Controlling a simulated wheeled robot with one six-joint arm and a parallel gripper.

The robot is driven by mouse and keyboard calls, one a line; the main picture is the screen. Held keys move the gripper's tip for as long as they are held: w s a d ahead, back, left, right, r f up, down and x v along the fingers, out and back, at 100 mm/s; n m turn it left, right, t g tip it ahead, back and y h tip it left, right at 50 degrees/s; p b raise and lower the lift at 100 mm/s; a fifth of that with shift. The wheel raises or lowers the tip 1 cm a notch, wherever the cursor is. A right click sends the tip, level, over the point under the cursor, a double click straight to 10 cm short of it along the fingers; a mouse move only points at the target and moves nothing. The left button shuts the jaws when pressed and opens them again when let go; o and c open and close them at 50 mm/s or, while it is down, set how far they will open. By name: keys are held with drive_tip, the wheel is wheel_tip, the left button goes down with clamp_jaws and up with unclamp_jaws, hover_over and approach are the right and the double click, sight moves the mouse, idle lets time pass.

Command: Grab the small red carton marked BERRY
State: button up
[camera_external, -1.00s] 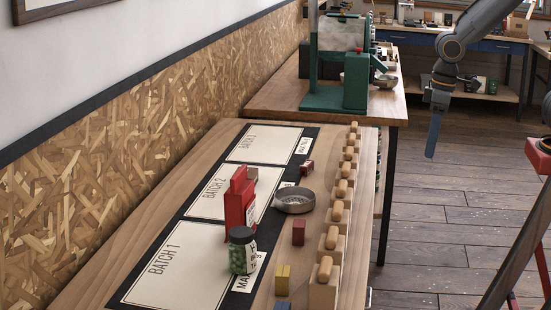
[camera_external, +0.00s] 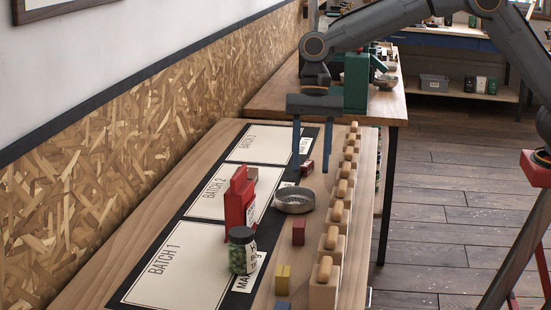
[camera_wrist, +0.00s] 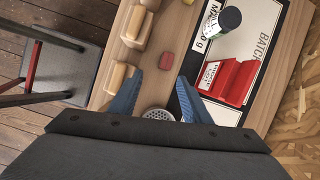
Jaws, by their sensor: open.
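No BERRY lettering is legible on the small cartons. One small dark red carton (camera_external: 307,168) stands beside the far mat in the external view, next to the fingers. Another small red block (camera_external: 299,232) stands nearer, right of the mats; a small red block (camera_wrist: 166,60) also shows in the wrist view, just beyond the fingertips. A larger red carton (camera_external: 240,205) with a white label stands on the BATCH 2 mat and shows in the wrist view (camera_wrist: 236,82). My gripper (camera_external: 311,172) is open and empty, fingers down above the table. Its blue fingers (camera_wrist: 158,76) frame the metal bowl in the wrist view.
The metal bowl (camera_external: 294,201) sits close to the small cartons. A jar of green beans (camera_external: 242,252) stands before the large red carton. Wooden blocks with rounded tops (camera_external: 331,245) line the table's right edge. A yellow block (camera_external: 282,279) is near the front.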

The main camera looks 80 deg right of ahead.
drive_tip(key=w+a+m, duration=0.2)
drive_tip(key=w+a, duration=0.1)
hover_over(299, 222)
drive_tip(key=d, duration=0.3)
wheel_tip(299, 222, down, 8)
drive_tip(key=shift+n+y, duration=0.3)
drive_tip(key=shift+a+p+x, duration=0.2)
drive_tip(key=shift+p+x, duration=1.1)
drive_tip(key=shift+x, duration=2.65)
drive_tip(key=shift+r, duration=0.15)
drive_tip(key=shift+c, duration=0.2)
clamp_jaws()
